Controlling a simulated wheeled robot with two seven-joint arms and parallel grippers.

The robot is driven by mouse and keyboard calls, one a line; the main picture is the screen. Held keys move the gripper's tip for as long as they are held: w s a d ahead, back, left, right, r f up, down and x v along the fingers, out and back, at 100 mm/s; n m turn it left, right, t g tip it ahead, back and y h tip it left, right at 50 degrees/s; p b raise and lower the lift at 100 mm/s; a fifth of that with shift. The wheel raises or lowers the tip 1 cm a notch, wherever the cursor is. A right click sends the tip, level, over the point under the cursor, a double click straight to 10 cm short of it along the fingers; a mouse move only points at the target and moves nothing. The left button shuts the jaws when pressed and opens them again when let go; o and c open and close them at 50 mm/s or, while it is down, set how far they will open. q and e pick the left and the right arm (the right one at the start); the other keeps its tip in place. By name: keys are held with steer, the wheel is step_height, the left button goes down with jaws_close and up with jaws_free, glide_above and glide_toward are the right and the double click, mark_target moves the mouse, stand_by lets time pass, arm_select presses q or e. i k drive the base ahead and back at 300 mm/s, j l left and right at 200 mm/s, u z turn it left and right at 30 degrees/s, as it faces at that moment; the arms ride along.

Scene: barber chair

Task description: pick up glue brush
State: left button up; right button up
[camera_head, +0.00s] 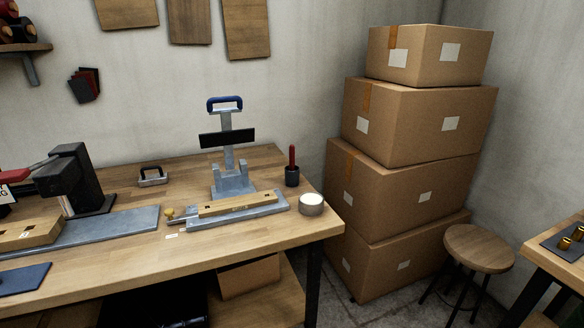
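A red-handled tool (292,155), which looks like the glue brush, stands upright in a small dark cup (292,178) on the right part of the wooden workbench (120,240). Its lower end is hidden in the cup. A round pot (311,207) with a pale top stands in front of the cup, near the bench's right edge. Neither of my grippers is in view.
Left of the cup stand a grey press with a blue handle (226,150) and a metal fixture (240,215) holding a wooden strip. A black machine (80,180) is at the left. Stacked cardboard boxes (420,120) and a stool (478,248) stand to the right.

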mark_target(291, 148)
steer(key=i+l+u, duration=0.45)
steer(key=l, duration=0.15)
steer(key=i+l+u, duration=0.2)
steer(key=l, duration=0.15)
steer(key=l+u, duration=0.2)
steer(key=l, duration=0.2)
steer(key=i+l+u, duration=0.25)
steer(key=l, duration=0.15)
steer(key=l+u, duration=0.2)
steer(key=l, duration=0.2)
steer(key=i+l+u, duration=0.15)
steer(key=l+u, duration=0.15)
steer(key=l, duration=0.15)
steer(key=i+l+u, duration=0.15)
steer(key=l+u, duration=0.15)
steer(key=l, duration=0.2)
steer(key=l+u, duration=0.3)
steer(key=l, duration=0.2)
steer(key=k+j+u, duration=0.15)
steer(key=j+u, duration=0.15)
steer(key=k+j+u, duration=0.1)
steer(key=j+u, duration=0.25)
steer(key=j, duration=0.2)
steer(key=i+l+z, duration=0.2)
steer(key=l, duration=0.15)
steer(key=l+z, duration=0.2)
steer(key=l, duration=0.15)
steer(key=i+l+z, duration=0.2)
steer(key=k+l, duration=0.05)
steer(key=l, duration=0.05)
